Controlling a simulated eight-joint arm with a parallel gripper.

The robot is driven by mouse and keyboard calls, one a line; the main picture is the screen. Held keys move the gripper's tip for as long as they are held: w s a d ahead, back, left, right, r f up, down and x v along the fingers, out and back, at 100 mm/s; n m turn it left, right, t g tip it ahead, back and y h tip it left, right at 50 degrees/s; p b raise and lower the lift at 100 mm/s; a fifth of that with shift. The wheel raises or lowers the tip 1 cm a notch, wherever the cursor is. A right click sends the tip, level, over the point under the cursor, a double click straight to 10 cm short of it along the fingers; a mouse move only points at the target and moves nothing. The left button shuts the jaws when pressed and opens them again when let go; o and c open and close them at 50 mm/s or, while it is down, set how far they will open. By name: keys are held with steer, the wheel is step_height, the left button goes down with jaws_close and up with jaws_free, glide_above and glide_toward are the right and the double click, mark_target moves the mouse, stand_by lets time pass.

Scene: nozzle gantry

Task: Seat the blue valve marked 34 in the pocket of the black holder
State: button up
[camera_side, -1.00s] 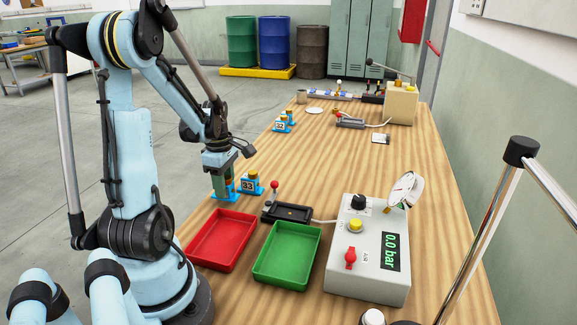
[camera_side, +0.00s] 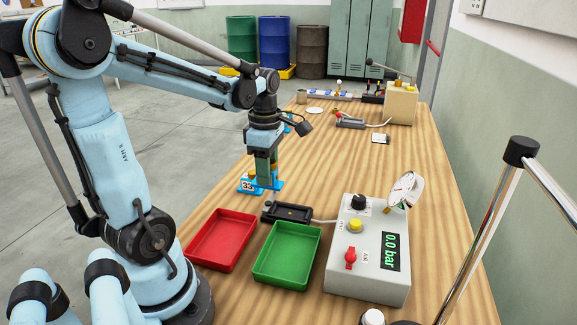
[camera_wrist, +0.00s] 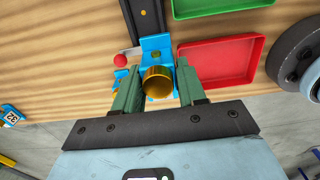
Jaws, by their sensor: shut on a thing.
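My gripper (camera_side: 265,178) is shut on a blue valve (camera_side: 279,184) with a brass cap, and holds it behind the black holder (camera_side: 300,219). In the wrist view the valve's cap (camera_wrist: 158,82) lies between the fingers, its blue base (camera_wrist: 156,44) reaching toward the black holder (camera_wrist: 149,18). The held valve's number is hidden, and the gap below it is hard to judge. Another blue valve marked 33 (camera_side: 247,186) stands on the table just left of it. The holder's pocket is bare in the side view.
A red-knobbed lever (camera_wrist: 120,60) stands close beside the held valve. The red tray (camera_side: 222,263) and green tray (camera_side: 259,278) lie in front, with the grey pressure box (camera_side: 367,270) to the right. Another blue valve (camera_wrist: 10,114) stands farther off. The table's right middle is clear.

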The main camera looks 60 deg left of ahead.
steer(key=shift+w+d+f, duration=0.35)
steer(key=shift+w+f, duration=0.45)
steer(key=shift+f, duration=0.35)
steer(key=shift+w+d+f, duration=0.4)
steer(key=shift+w+f, duration=0.35)
steer(key=shift+f, duration=0.4)
steer(key=shift+w+d+f, duration=0.35)
steer(key=shift+w+f, duration=0.45)
steer(key=shift+f, duration=0.35)
steer(key=shift+f, duration=0.9)
steer(key=o, duration=1.3)
steer(key=shift+c, duration=0.2)
steer(key=shift+r, duration=0.1)
step_height(320, 180, up, 7)
